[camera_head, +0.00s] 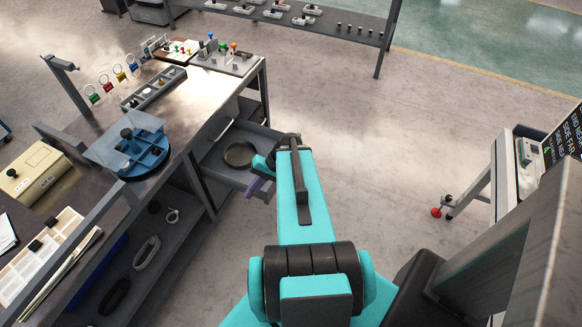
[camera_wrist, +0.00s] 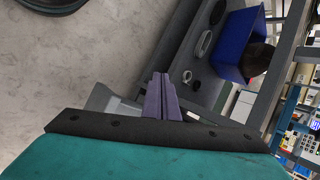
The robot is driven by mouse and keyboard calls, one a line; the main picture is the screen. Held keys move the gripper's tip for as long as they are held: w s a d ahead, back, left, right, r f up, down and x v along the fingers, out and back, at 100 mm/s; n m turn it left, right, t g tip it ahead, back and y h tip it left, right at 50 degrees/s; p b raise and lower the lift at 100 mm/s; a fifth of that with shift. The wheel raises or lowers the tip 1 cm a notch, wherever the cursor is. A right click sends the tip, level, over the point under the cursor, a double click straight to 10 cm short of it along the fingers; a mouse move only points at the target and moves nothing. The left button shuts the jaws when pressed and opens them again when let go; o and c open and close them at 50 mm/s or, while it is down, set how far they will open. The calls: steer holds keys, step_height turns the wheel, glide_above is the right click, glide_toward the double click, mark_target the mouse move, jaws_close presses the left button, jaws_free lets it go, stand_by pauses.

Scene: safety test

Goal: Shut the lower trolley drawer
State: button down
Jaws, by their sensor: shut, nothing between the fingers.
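A grey drawer (camera_head: 212,162) stands pulled out from the end of the long dark-topped bench, with a round dark dish (camera_head: 239,153) inside it. I take it for the trolley drawer, but cannot tell for sure that it is the lower one. My gripper (camera_head: 257,187) is at the drawer's outer right side, partly hidden under my teal arm. In the wrist view its purple fingers (camera_wrist: 160,80) are together and hold nothing. A light grey panel (camera_wrist: 103,100), probably part of the drawer, shows just left of the fingers; I cannot tell whether they touch.
The bench top (camera_head: 200,90) bears a blue round tray (camera_head: 145,155) and several tools. Its lower shelf holds a blue bin (camera_wrist: 235,40) and rings. A white-topped cart (camera_head: 505,175) with a red caster stands at right. Open floor (camera_head: 390,130) lies between.

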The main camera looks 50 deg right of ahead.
steer(key=s+d+r+m+t+h+b, duration=0.1)
steer(key=s+d, duration=0.3)
steer(key=d, duration=0.4)
steer(key=s+d+r+m+t+h+b, duration=0.1)
steer(key=s+d+m+t+h+b, duration=0.1)
steer(key=s+d, duration=0.3)
steer(key=s+d+r+m+t+h+b, duration=0.1)
steer(key=s+d+r+m+t+b, duration=0.1)
steer(key=d, duration=0.9)
steer(key=shift+s+d+m+h+b, duration=0.35)
steer(key=shift+s+b, duration=0.5)
steer(key=shift+s, duration=0.3)
steer(key=shift+w+f, duration=0.15)
steer(key=shift+w+a+r+p+x, duration=0.1)
steer(key=shift+w+r+p+x, duration=0.25)
steer(key=shift+x, duration=1.75)
steer(key=shift+w+a+r+p+x, duration=0.1)
steer(key=shift+w+r+p+x, duration=0.2)
steer(key=shift+x, duration=1.8)
steer(key=shift+w+a+r+p+x, duration=0.1)
steer(key=shift+w+r+p+x, duration=0.25)
steer(key=shift+x, duration=1.8)
